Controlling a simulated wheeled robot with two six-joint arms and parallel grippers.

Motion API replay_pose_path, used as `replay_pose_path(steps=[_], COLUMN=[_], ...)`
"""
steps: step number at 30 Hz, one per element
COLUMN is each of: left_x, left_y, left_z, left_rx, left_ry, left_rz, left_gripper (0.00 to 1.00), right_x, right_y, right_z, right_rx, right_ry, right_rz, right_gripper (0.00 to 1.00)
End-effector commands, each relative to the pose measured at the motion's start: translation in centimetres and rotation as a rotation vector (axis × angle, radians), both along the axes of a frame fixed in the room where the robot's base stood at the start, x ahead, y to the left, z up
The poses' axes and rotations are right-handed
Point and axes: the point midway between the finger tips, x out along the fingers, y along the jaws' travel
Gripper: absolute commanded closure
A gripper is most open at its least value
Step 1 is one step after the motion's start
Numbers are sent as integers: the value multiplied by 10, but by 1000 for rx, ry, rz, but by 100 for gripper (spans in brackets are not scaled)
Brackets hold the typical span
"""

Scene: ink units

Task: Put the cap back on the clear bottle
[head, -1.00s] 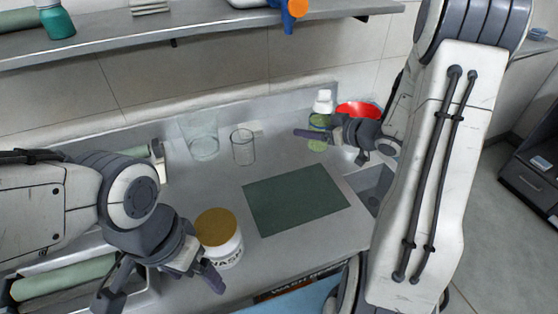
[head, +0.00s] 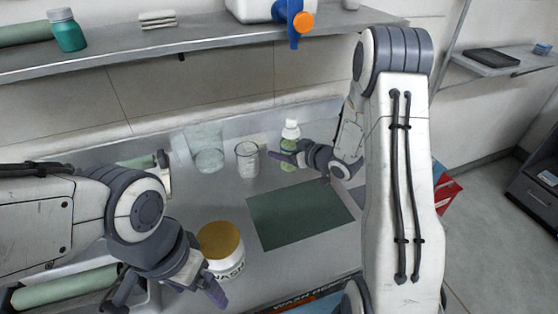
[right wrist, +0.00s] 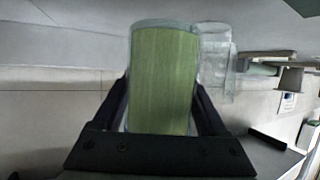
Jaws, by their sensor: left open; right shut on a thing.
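The clear bottle (head: 289,138) has a green label and a white top part (head: 291,125); I cannot tell from here whether that is the cap. My right gripper (head: 297,159) is shut on the bottle and holds it upright, left of my right arm. In the right wrist view the bottle's green label (right wrist: 164,80) fills the space between the fingers, and no white part shows. My left gripper (head: 165,292) is open and empty, at the front left beside the white jar. No separate loose cap is clearly visible.
A white jar with a gold lid (head: 221,240) stands near the counter's front. A dark green mat (head: 300,214) lies bare in the middle. Two glass beakers (head: 247,160) (head: 207,150) stand behind it. A shelf (head: 190,47) runs above the back. My right arm hides the right side.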

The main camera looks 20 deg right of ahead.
Motion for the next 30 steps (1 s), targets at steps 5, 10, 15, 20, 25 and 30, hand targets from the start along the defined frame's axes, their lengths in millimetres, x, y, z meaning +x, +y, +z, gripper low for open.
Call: replay_pose_path(steps=[5,10,15,20,25,30], left_x=[0,0,0,0,0,0], left_y=[0,0,0,0,0,0], left_z=[0,1,3,3,3,-2], left_rx=[0,0,0,0,0,0], left_ry=[0,0,0,0,0,0], left_rz=[0,0,0,0,0,0], left_gripper=[13,13,13,13,13,13], right_x=[1,0,0,1,1,0], right_y=[0,1,0,-1,-1,-1], right_z=[2,-10,-33,-39,-38,-44], right_rx=[0,2,2,-1,-1,0], right_ry=[-4,-1,-3,-5,-5,-4], right_rz=[1,3,1,1,0,1], right_gripper=[100,100,100,100,100,100])
